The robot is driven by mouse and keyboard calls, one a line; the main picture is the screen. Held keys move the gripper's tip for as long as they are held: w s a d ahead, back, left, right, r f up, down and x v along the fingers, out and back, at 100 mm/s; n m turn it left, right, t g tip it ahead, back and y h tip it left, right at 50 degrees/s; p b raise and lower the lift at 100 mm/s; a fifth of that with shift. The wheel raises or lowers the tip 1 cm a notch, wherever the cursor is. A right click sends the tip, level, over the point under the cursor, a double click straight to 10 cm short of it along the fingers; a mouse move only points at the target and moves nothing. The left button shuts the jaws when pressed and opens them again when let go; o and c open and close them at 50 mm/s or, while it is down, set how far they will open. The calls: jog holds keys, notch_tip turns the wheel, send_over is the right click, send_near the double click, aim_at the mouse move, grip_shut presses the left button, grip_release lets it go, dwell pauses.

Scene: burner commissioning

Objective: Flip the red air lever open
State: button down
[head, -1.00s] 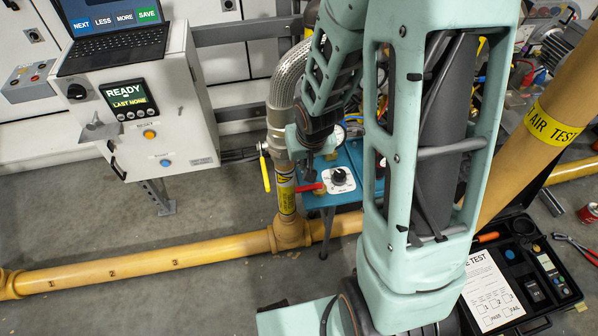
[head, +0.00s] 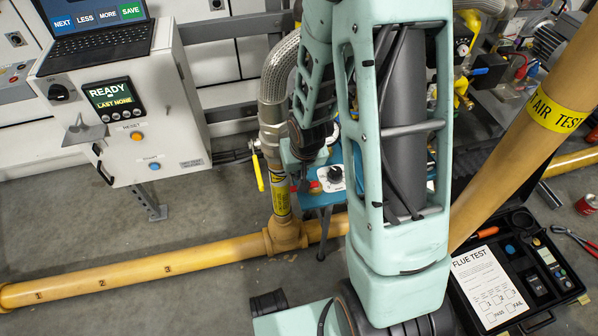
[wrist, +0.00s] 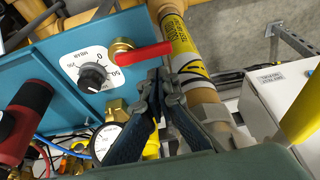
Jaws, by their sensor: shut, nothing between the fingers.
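The red air lever (wrist: 145,53) sits on a brass valve on the front of a blue panel (wrist: 45,60), right of a black dial (wrist: 93,77). In the wrist view it points right, toward the labelled pipe. My gripper (wrist: 160,77) is shut and empty, its fingertips close to the lever's underside in the picture. I cannot tell whether they touch it. In the head view my gripper (head: 303,182) is in front of the panel, and the lever is largely hidden there. The dial (head: 333,175) shows beside it.
A vertical gas pipe (head: 280,190) with a yellow-handled valve (head: 258,172) stands beside the panel. A control box (head: 140,110) reading READY is at left. A pressure gauge (wrist: 108,140) sits below the lever. An open flue test case (head: 515,270) lies at right.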

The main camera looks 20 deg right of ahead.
jog(key=b+x, duration=0.1)
jog(key=x, duration=0.3)
jog(key=shift+f, duration=0.1)
jog(key=shift+d, duration=0.1)
dwell(0.4)
